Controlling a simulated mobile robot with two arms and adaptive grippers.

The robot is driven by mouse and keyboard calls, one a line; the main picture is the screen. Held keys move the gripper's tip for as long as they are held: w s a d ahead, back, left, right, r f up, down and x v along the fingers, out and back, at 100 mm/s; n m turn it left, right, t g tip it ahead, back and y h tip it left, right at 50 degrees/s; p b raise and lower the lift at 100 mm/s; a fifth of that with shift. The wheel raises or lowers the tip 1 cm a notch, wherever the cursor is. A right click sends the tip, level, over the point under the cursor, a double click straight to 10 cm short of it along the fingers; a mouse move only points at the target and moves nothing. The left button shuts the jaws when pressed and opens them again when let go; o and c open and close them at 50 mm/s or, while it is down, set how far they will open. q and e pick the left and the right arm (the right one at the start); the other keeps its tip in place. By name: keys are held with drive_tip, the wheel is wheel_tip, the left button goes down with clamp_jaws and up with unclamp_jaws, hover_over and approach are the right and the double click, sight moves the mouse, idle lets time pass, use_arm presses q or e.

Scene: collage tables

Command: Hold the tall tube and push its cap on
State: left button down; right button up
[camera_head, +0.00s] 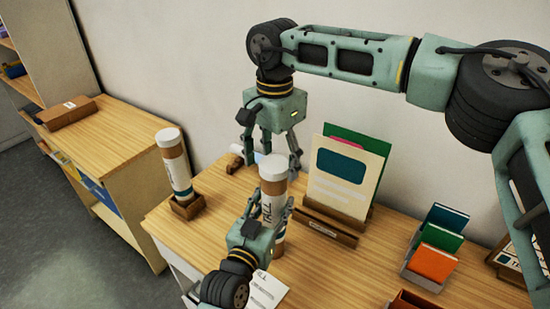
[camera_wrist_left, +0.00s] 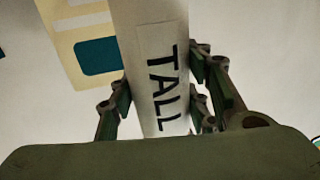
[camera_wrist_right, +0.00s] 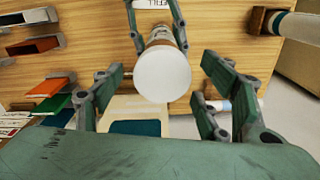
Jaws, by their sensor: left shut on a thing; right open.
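The tall tube (camera_head: 273,207), labelled TALL, stands upright above the table front, with a brown band near its top. Its white cap (camera_head: 273,167) sits on the top end; I cannot tell whether it is fully seated. My left gripper (camera_head: 268,212) is shut around the tube's middle, and the label shows between its fingers in the left wrist view (camera_wrist_left: 163,80). My right gripper (camera_head: 268,155) points down from behind, open and empty. In the right wrist view the cap (camera_wrist_right: 163,73) lies ahead between the spread fingers, apart from them.
Another capped tube (camera_head: 174,165) stands in a wooden holder (camera_head: 187,207) at the table's left. A card stand (camera_head: 328,226) is right of the tall tube. Colored booklets (camera_head: 433,262) fill a grey rack farther right. A white-and-blue cylinder (camera_wrist_right: 218,105) lies behind. A side cabinet (camera_head: 120,130) is left.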

wheel_tip(320, 180, up, 12)
idle(0.6)
use_arm(q)
drive_tip(key=c, duration=0.9)
unclamp_jaws()
drive_tip(key=shift+v, duration=6)
